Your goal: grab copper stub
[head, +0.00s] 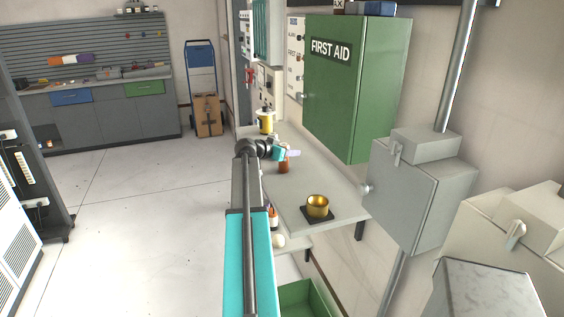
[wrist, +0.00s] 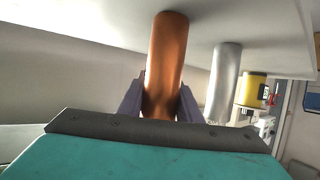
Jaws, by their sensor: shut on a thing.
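The copper stub (wrist: 165,62) is a smooth copper-coloured cylinder, upright in the wrist view. The two purple-grey fingers of my gripper (wrist: 160,103) are on either side of it, shut on it. One end of the stub meets the pale surface at the top of that view; its other end is hidden behind the dark plate of my gripper. In the head view the stub (head: 284,168) shows as a small red-brown piece at the pale bench (head: 325,188), by my gripper (head: 292,154). I cannot tell there whether it touches the bench.
A silver cylinder (wrist: 224,82) stands close beside the stub, with a yellow one (wrist: 250,90) beyond. A brass cup (head: 318,205) sits on a dark pad nearer on the bench. A green first aid cabinet (head: 352,85) and a grey box (head: 420,190) hang over its right side.

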